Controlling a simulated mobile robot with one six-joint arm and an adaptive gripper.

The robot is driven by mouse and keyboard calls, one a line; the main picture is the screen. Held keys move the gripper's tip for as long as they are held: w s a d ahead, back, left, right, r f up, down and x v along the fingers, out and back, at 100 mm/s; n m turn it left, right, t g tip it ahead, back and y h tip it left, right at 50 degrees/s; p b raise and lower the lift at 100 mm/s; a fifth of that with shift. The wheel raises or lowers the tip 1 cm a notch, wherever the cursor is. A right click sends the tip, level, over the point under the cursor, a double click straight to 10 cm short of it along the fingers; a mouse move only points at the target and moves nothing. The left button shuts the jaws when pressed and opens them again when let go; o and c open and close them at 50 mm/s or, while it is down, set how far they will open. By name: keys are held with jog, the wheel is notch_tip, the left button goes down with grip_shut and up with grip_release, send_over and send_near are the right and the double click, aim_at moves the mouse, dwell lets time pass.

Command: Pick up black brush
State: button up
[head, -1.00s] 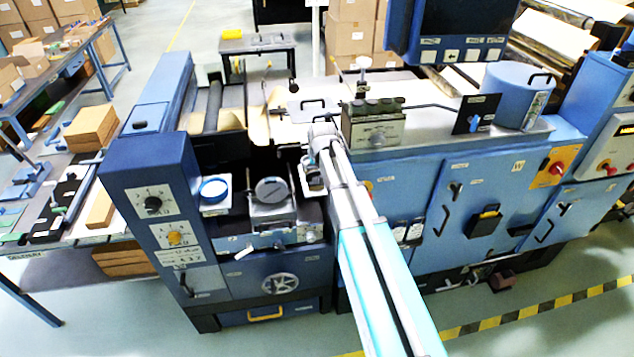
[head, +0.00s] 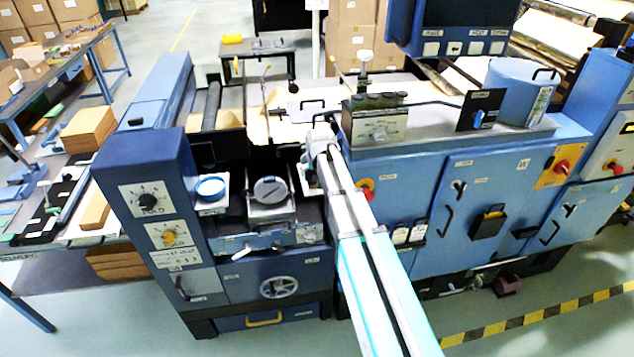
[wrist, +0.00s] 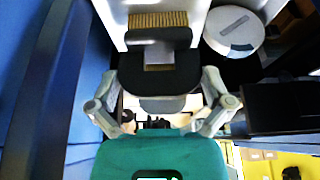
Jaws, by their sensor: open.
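The black brush (wrist: 157,38) shows at the top middle of the wrist view, its tan bristles pointing to the top of the picture. It lies against a white holder. My gripper (wrist: 160,88) is open below it, with grey finger links on the left and right. A wide black part lies between the fingers, and I cannot tell whether it belongs to the brush or to my gripper. In the head view my gripper (head: 312,178) is mostly hidden by my arm at the machine's recess, and I cannot make out the brush there.
A white round lid with a dark stripe (wrist: 235,31) sits close right of the brush. A blue machine wall (wrist: 25,90) runs along the left. In the head view, a blue-rimmed dish (head: 211,188) and a grey round-topped unit (head: 270,190) stand left of my gripper.

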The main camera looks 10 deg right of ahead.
dwell(0.4)
jog(key=c, duration=1)
jog(key=shift+o, duration=0.2)
jog(key=shift+r, duration=0.2)
notch_tip(320, 180, up, 18)
jog(key=p, duration=1.8)
jog(key=shift+f, duration=0.15)
